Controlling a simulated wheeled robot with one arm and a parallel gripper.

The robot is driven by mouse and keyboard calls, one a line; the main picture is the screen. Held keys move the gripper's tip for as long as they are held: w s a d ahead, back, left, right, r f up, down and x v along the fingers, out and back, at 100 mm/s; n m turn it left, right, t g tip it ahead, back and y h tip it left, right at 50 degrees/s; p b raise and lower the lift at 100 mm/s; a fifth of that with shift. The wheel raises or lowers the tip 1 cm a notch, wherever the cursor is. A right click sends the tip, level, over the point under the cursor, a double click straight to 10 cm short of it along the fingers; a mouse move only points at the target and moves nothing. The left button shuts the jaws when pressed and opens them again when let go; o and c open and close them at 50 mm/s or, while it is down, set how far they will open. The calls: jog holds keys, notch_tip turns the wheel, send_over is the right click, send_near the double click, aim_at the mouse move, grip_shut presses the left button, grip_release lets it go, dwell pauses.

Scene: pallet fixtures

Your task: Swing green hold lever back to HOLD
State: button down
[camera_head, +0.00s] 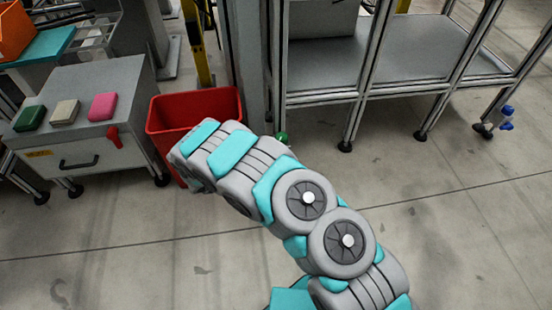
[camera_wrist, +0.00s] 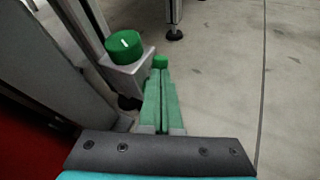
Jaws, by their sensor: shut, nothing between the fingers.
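In the wrist view a round green knob (camera_wrist: 124,45) with a white mark sits on a grey block (camera_wrist: 128,72) fixed to an upright post. A small bright green piece (camera_wrist: 160,62) shows just beyond the fingertips; it may be the end of the hold lever, but its link to the knob is unclear. My gripper (camera_wrist: 160,75) is shut, its two greenish fingers side by side, right of the block. Whether the tips touch the green piece is unclear. In the head view a bit of green (camera_head: 281,137) shows beside the post; my arm hides the gripper.
A red bin (camera_head: 193,108) stands left of the post (camera_head: 248,60). A grey cabinet (camera_head: 85,110) with green, cream and pink blocks is farther left. Metal shelving (camera_head: 410,50) stands at the back right.

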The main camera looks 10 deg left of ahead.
jog(key=shift+w+d+f+m+g+y+p, duration=0.2)
jog(key=shift+d+m+g+y, duration=0.55)
jog(key=shift+y, duration=1.1)
jog(key=shift+w+d+f+m+g+y+p, duration=0.1)
jog(key=shift+w+d+m+g+y, duration=0.25)
jog(key=shift+d+g+y, duration=1.05)
jog(key=shift+w+d+f+m+g+y+p, duration=0.25)
jog(key=shift+m+y, duration=0.45)
jog(key=shift+y, duration=1.65)
jog(key=shift+s+d+r, duration=0.1)
jog(key=shift+d+r, duration=0.05)
jog(key=p+v, duration=0.4)
jog(key=v, duration=1)
jog(key=shift+a+p, duration=0.2)
jog(key=shift+p, duration=0.15)
